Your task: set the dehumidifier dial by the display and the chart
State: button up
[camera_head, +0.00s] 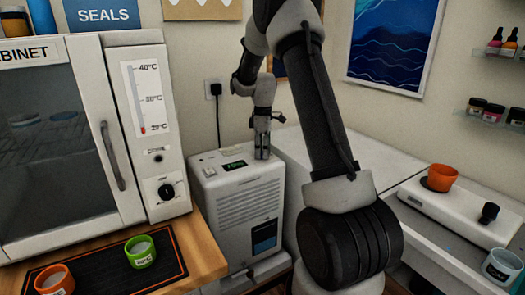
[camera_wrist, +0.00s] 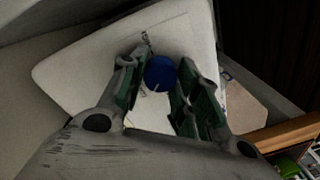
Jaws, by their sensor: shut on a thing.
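The white dehumidifier (camera_head: 240,205) stands on the floor between the wooden bench and the long white counter. Its small dark display (camera_head: 234,164) on top shows green characters too small to read. My gripper (camera_head: 262,153) reaches down onto the right part of its top and hides the dial in the head view. In the wrist view, the round blue dial (camera_wrist: 160,73) with a pale pointer mark sits between the fingertips of my gripper (camera_wrist: 161,68), which is shut on it. Print beside the dial is partly covered by the left finger. I cannot identify the chart.
A cabinet (camera_head: 60,150) with a thermometer strip (camera_head: 145,98) and black knob (camera_head: 166,191) stands left. Orange (camera_head: 54,280) and green (camera_head: 140,251) cups sit on a dark mat. At right is a white device (camera_head: 460,217) with an orange cup (camera_head: 441,177).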

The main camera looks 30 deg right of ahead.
jog(key=m, duration=1.3)
jog(key=shift+s+m+t, duration=0.1)
jog(key=shift+m+t, duration=0.3)
jog(key=m, duration=1.2)
jog(key=shift+a+t, duration=0.1)
jog(key=shift+t, duration=0.2)
jog(key=shift+m, duration=0.3)
jog(key=o, duration=1)
